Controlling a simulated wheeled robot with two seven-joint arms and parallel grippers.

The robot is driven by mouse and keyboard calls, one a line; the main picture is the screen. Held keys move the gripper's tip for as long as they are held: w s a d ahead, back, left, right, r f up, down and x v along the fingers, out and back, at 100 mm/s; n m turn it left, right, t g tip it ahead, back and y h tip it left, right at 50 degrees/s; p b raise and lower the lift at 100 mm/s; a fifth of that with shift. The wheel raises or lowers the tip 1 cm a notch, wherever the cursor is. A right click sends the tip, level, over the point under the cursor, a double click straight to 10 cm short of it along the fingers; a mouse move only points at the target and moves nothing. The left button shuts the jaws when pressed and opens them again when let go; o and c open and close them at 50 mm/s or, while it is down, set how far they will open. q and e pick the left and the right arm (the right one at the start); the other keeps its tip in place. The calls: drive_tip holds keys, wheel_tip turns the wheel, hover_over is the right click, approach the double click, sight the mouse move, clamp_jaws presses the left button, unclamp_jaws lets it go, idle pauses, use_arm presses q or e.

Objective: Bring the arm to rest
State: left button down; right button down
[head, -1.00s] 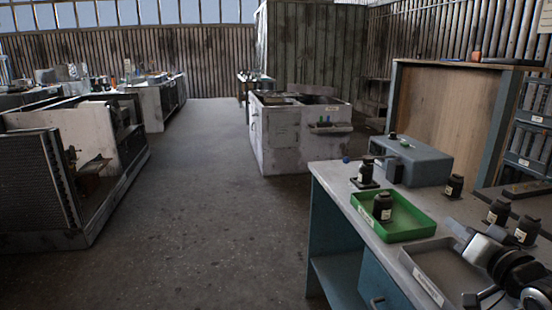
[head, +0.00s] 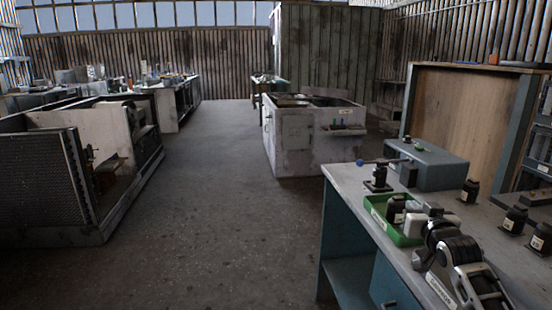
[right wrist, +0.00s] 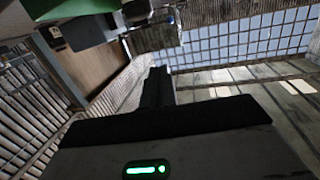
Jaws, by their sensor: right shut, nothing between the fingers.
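My right arm comes in from the lower right in the head view. Its gripper (head: 414,222) is over the right part of the green tray (head: 382,224) and holds nothing. In the right wrist view the dark fingers (right wrist: 158,88) are together. A black bottle (head: 395,210) with a pale label stands in the green tray, left of the gripper. I cannot tell whether the gripper touches the tray. My arm covers most of the grey tray (head: 440,292) in front. My left gripper is not in view.
On the workbench (head: 345,176) a small bottle (head: 378,178) stands on a dark base beside a grey-blue box (head: 432,165). More dark bottles (head: 469,190) stand at the right. A white cabinet (head: 295,140) stands behind. The floor (head: 220,200) at left is open.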

drive_tip(key=s+a+f+n+g+y, duration=0.1)
drive_tip(key=s+a+f+n, duration=0.1)
drive_tip(key=s+a+f, duration=0.35)
drive_tip(key=s+a+f+n+g, duration=0.1)
drive_tip(key=s+a+f, duration=0.1)
drive_tip(key=s+f, duration=0.5)
drive_tip(key=s+a+f+n+g+y, duration=0.1)
drive_tip(key=s+a+f+n+g, duration=0.15)
drive_tip(key=s+f, duration=0.4)
drive_tip(key=s+a+f+m+g, duration=0.1)
drive_tip(key=s+a+f, duration=0.3)
drive_tip(key=s, duration=0.5)
drive_tip(key=s+a+f+m+g+y, duration=0.1)
drive_tip(key=s+a+f, duration=0.3)
drive_tip(key=s, duration=0.6)
drive_tip(key=shift+s+a+y, duration=0.2)
drive_tip(key=shift+a+y, duration=0.05)
drive_tip(key=shift+y, duration=0.05)
